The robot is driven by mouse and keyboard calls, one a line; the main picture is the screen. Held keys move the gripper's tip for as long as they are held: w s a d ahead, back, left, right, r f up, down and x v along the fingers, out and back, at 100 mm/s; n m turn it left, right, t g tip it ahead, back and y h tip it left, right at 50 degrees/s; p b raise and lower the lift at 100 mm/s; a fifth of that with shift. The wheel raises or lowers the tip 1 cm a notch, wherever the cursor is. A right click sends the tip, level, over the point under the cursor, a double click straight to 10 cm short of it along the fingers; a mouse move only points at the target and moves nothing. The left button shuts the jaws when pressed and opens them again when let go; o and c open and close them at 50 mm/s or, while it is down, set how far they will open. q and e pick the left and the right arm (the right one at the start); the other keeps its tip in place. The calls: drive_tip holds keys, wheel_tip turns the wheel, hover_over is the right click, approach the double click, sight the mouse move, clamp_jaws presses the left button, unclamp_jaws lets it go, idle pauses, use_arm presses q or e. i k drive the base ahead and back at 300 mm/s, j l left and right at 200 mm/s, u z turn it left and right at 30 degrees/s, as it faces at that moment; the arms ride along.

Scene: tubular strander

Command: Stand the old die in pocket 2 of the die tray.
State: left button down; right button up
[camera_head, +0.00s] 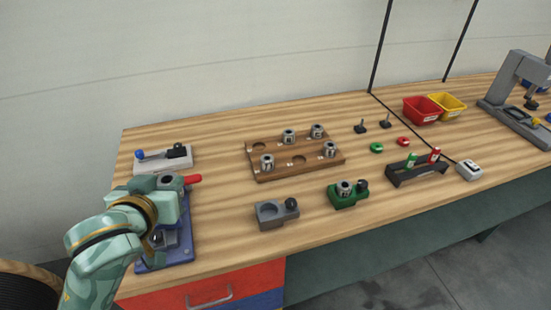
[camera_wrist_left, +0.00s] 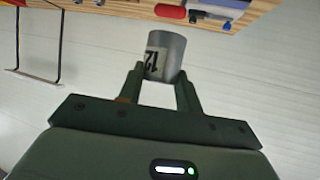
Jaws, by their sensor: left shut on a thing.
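My left gripper (camera_head: 172,184) is at the left of the bench, above a blue fixture. In the left wrist view my left gripper (camera_wrist_left: 160,78) is shut on a grey cylindrical die (camera_wrist_left: 168,52) with a white number label, which appears upside down there. In the head view the die's grey top (camera_head: 166,179) shows between the fingers. The brown wooden die tray (camera_head: 262,178) lies to the right, apart from the gripper. Several grey dies stand in it. Two pockets look empty, one at the back left (camera_head: 258,146) and one at the front middle (camera_head: 299,159). The pocket numbers are too small to read. My right gripper is out of view.
The blue fixture (camera_head: 182,254) with a red handle (camera_head: 193,179) is under my left arm. A grey block (camera_head: 276,218) with a round recess and a green block (camera_head: 349,201) holding a die stand in front of the tray. A grey-white plate device (camera_head: 165,162) lies behind.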

sight(298, 163)
drive_tip(key=i+l+u, duration=0.15)
drive_tip(key=l, duration=0.25)
drive_tip(key=i+l+u, duration=0.15)
drive_tip(key=l, duration=0.3)
drive_tip(key=i+l+u, duration=0.15)
drive_tip(key=l, duration=0.3)
drive_tip(key=i+l+u, duration=0.15)
drive_tip(key=l, duration=0.3)
drive_tip(key=i+l, duration=0.1)
drive_tip(key=l, duration=0.4)
